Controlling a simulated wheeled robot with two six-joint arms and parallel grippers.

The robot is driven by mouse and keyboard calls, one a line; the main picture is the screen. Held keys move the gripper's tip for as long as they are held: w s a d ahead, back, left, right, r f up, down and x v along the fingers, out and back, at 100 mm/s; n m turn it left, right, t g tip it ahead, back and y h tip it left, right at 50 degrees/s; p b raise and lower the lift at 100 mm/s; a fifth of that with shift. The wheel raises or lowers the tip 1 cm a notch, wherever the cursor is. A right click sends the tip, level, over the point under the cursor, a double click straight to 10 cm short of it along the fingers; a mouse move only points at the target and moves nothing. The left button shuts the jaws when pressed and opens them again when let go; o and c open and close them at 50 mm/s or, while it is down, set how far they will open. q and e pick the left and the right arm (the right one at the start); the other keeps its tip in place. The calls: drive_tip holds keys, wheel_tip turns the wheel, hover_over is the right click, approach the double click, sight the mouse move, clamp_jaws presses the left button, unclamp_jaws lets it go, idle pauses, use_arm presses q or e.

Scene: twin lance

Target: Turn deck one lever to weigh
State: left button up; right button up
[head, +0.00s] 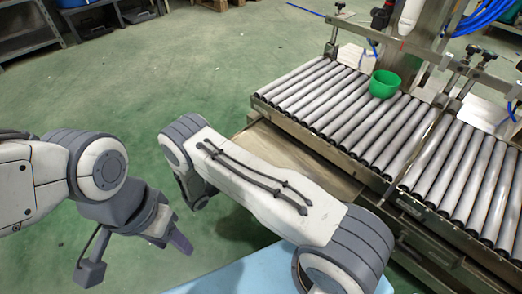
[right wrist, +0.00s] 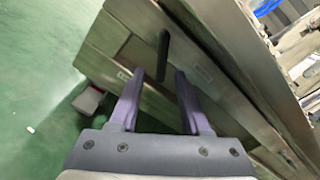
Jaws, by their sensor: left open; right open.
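In the right wrist view a black lever (right wrist: 163,55) sticks out from the metal side of the roller deck (right wrist: 140,40). My right gripper (right wrist: 157,80) is open, and its two purple fingers point toward the lever. The lever's lower end lies about between the fingertips, with gaps on both sides; I cannot tell the depth. In the head view the roller deck (head: 330,105) stands at the right, and my right arm hides its lever and the right gripper. My left gripper (head: 135,255) is open and empty at the lower left, away from the deck.
A green bowl (head: 384,84) sits on the rollers. A second roller section (head: 470,180) adjoins at the right, with metal posts and blue hoses behind. A light blue surface (head: 240,275) lies below my right arm. The green floor (head: 200,70) is open at the left.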

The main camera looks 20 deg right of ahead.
drive_tip(key=b+x, duration=0.1)
drive_tip(key=x, duration=0.4)
drive_tip(key=shift+s+b, duration=0.1)
drive_tip(key=shift+b, duration=0.25)
